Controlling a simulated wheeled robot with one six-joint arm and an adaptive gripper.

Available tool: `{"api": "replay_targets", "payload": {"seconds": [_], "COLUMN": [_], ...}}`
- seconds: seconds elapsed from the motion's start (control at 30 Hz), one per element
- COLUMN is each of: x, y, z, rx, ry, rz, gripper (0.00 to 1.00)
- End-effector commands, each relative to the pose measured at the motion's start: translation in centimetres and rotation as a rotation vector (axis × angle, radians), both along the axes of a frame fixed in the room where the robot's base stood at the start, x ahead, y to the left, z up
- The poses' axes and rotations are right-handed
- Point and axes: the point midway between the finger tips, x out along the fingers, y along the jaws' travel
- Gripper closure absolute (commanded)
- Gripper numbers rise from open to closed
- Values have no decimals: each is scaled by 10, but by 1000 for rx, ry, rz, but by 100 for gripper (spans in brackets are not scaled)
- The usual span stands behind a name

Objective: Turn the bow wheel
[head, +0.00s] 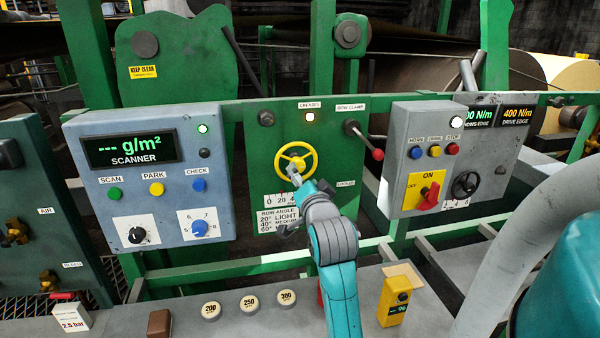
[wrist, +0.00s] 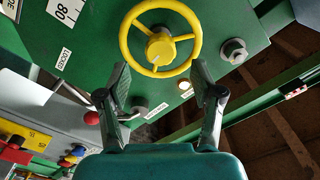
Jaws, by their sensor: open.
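The yellow bow wheel (head: 297,160) is a spoked handwheel on the green panel (head: 258,150), above the bow angle scale (head: 279,199). In the wrist view the wheel (wrist: 160,47) is at the top centre, with a light mark on its hub. My gripper (head: 293,175) is in front of the wheel's lower part in the head view. In the wrist view my open gripper (wrist: 162,80) has its fingers apart, either side of the wheel's near rim, with nothing held between them. I cannot tell whether they touch it. My gripper hides the scale's higher numbers in the head view.
The bow clamp lever with a red knob (head: 378,155) sticks out right of the wheel. A scanner box (head: 150,170) is at left and a switch box (head: 437,160) at right.

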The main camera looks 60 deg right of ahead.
Motion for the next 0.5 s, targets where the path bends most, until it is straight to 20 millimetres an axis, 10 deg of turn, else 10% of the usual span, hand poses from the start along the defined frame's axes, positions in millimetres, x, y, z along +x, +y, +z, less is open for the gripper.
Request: {"api": "replay_targets", "payload": {"seconds": [0.5], "x": [-15], "y": [18], "z": [0], "rx": [1], "ry": [0], "rz": [1], "gripper": [34]}}
